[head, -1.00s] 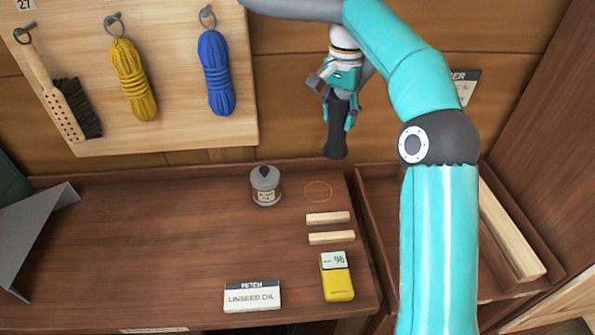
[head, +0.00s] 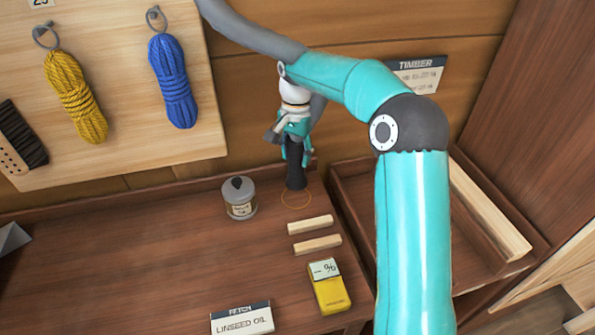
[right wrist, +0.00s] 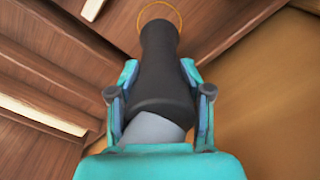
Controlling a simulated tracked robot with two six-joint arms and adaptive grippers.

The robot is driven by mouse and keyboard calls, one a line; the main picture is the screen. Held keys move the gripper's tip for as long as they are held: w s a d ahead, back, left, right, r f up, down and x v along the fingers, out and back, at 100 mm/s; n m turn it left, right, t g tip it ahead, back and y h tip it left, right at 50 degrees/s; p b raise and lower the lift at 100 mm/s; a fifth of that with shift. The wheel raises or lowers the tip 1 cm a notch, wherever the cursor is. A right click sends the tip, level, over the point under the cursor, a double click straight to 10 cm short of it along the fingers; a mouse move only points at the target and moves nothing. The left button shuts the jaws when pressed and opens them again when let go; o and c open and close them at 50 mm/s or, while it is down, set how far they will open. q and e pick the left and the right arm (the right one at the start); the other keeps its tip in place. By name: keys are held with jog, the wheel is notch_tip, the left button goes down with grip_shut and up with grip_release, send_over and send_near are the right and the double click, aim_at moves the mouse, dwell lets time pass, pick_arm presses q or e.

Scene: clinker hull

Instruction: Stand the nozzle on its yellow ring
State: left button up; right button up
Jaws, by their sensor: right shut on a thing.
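The nozzle (head: 295,178) is dark and upright, held in my right gripper (head: 296,152). In the right wrist view the nozzle (right wrist: 158,65) sits between both fingers, with its black body toward the bench and a grey part nearest the palm. The thin yellow ring (head: 297,199) is marked on the bench top near the back right corner. In the head view the nozzle's lower end is at the ring's far side; I cannot tell whether it touches the bench. In the right wrist view the ring (right wrist: 160,8) shows partly behind the nozzle's end. My left gripper is not in view.
A grey tin (head: 240,200) stands left of the ring. Two pale wood blocks (head: 311,225) and a yellow meter (head: 329,287) lie nearer. A linseed oil sign (head: 242,319) stands at the front. A timber tray (head: 462,277) is at the right. The bench's left middle is clear.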

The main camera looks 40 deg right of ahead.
aim_at(297, 138)
jog(key=shift+f, duration=2.85)
jog(key=o, duration=1.3)
jog(key=shift+f, duration=0.1)
notch_tip(297, 138, up, 12)
jog(key=shift+s+r+p, duration=0.1)
jog(key=shift+p, duration=0.2)
